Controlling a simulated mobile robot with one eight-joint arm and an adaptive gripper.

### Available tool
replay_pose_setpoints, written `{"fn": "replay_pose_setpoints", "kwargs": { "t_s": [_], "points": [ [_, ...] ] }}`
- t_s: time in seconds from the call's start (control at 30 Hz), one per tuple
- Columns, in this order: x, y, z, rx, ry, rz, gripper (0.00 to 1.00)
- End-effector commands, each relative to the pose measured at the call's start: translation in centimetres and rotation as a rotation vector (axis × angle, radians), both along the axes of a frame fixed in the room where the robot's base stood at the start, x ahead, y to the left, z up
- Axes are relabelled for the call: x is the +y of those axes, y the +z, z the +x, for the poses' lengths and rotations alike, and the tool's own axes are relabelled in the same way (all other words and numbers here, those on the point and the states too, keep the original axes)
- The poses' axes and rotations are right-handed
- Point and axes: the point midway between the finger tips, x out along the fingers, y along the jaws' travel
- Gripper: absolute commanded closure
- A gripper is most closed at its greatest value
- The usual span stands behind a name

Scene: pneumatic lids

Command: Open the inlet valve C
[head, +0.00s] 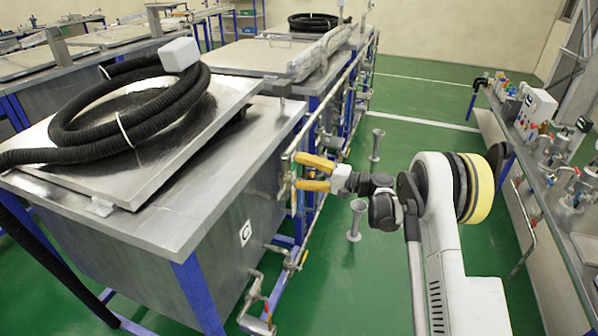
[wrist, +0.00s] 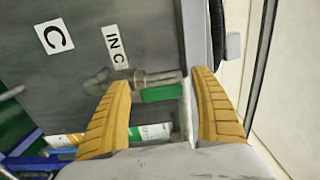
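The steel tank C (head: 170,245) stands at the left with a "C" label (head: 246,232) on its side. In the wrist view, the "IN C" label (wrist: 115,45) is above a metal pipe (wrist: 150,82) with a green part (wrist: 163,94) at the inlet. This green part looks like the valve's handle or a band; I cannot tell which. My gripper (head: 300,173) is open, its yellow fingers pointing at the pipework on the tank's right side. In the wrist view, my gripper (wrist: 163,98) has the green part between its fingers in the picture; contact is not clear.
A black hose (head: 130,125) lies coiled on the tank lid, with a white block (head: 179,54) on it. Lower pipes and fittings (head: 258,305) stick out below the tank. A bench with equipment (head: 555,150) stands at the right.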

Motion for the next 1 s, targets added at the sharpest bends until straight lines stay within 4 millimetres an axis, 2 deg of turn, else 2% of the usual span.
{"fn": "replay_pose_setpoints", "kwargs": {
  "t_s": [0.27,0.37,0.47,0.8,1.0],
  "points": [
    [-0.1,0.0,0.0,0.001,-0.001,0.0,0.26],
    [-0.7,0.0,-0.2,0.001,-0.002,0.001,0.26],
    [-2.1,0.0,-0.7,0.001,-0.004,0.0,0.26],
    [-8.9,0.0,-3.6,0.001,-0.004,0.0,0.26],
    [-10.9,0.0,-4.4,0.001,-0.002,0.0,0.26]
  ]
}}
